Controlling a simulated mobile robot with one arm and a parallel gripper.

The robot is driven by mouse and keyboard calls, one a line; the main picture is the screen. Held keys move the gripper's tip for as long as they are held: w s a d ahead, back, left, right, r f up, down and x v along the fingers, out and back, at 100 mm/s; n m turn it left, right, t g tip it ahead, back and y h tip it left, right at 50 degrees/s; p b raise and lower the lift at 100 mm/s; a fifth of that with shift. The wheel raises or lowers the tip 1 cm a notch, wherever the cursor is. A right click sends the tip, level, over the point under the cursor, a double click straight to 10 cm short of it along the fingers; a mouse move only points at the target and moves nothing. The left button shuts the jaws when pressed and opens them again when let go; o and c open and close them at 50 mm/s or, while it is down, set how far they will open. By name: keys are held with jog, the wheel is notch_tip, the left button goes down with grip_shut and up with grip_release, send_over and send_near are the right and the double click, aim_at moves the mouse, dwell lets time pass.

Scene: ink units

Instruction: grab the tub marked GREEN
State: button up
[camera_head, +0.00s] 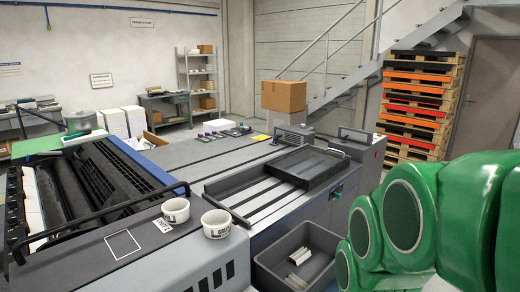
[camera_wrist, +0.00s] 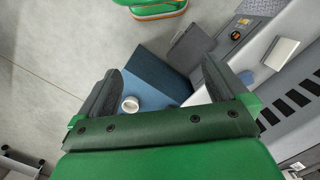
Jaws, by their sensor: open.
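Two white tubs stand close together on the grey press top in the head view. The left tub (camera_head: 176,211) is slightly farther back; the right tub (camera_head: 216,225) is nearer. Both have dark lettering on their sides, too small to read for certain, so I cannot tell which is marked GREEN. My gripper (camera_wrist: 162,70) shows in the wrist view with its two dark fingers spread apart and nothing held. A small white round container (camera_wrist: 130,104) shows beyond the fingers, near the left one, against a blue surface; I cannot tell whether it is one of the tubs.
A white outlined square (camera_head: 122,244) marks the press top left of the tubs. A black rail (camera_head: 100,222) runs beside it. A dark open bin (camera_head: 296,258) stands at the front. A cardboard box (camera_head: 283,96) and stacked pallets (camera_head: 418,95) are behind. My green arm fills the right.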

jog(key=s, duration=0.1)
jog(key=s+f, duration=0.1)
jog(key=s, duration=0.1)
jog(key=shift+d+f+m, duration=0.3)
jog(key=shift+d+f, duration=0.05)
jog(key=w+a+f+m+t+y, duration=0.1)
jog(key=w+a+m+t+y, duration=0.25)
jog(key=w+a, duration=0.95)
jog(key=m+t+y, duration=0.3)
jog(key=m+t, duration=0.7)
jog(key=m, duration=1.7)
send_near(221, 226)
jog(key=shift+h, duration=0.25)
jog(key=x, duration=0.6)
jog(key=shift+w+a+r, duration=0.1)
jog(key=shift+w+a, duration=0.05)
jog(key=shift+a, duration=0.3)
jog(key=shift+w+d+f+m, duration=0.1)
jog(key=shift+w+f+m, duration=0.2)
jog(key=shift+w+m, duration=0.05)
jog(key=shift+x, duration=3.75)
